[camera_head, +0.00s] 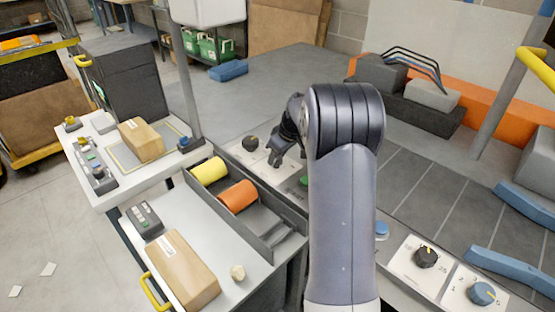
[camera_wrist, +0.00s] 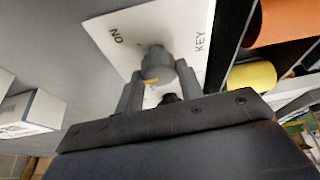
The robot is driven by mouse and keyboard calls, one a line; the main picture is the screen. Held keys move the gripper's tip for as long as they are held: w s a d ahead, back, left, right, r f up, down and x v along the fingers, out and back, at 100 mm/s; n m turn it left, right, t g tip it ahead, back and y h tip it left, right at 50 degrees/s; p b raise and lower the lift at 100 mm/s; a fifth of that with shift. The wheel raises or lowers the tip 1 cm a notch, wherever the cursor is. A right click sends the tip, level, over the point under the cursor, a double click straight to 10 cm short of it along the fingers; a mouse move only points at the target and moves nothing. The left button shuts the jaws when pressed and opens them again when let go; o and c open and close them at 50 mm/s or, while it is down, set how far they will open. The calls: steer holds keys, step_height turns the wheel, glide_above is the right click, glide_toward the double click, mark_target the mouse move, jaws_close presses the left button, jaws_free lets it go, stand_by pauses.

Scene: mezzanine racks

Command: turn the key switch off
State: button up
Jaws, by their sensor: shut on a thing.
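The key switch is a grey knob (camera_wrist: 156,60) with a yellow mark, on a white plate (camera_wrist: 116,58) lettered "ON" and "KEY" in the wrist view. My gripper (camera_wrist: 160,82) has a finger on each side of the knob and is shut on it. The "ON" lettering lies to the left of the knob and "KEY" to the right. In the head view my gripper (camera_head: 281,153) reaches down to the control strip, and my arm and gripper hide the key switch there. The lettering for the off position cannot be made out.
A black dial (camera_head: 250,143) sits close to the left of my gripper. A tray (camera_head: 270,240) holds yellow and orange rolls in front. Cardboard boxes (camera_head: 180,270) lie on the left tables.

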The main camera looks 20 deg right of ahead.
steer(key=n+g+y, duration=0.1)
steer(key=n, duration=0.3)
steer(key=shift+w+d+b, duration=0.1)
steer(key=shift+d+b, duration=0.05)
steer(key=shift+b, duration=0.15)
steer(key=shift+n+g+y, duration=0.5)
steer(key=shift+n+g, duration=0.1)
steer(key=shift+n, duration=1.3)
steer(key=o, duration=1)
steer(key=shift+r, duration=0.1)
steer(key=v, duration=1)
steer(key=shift+d+r+p, duration=0.25)
steer(key=shift+p, duration=0.15)
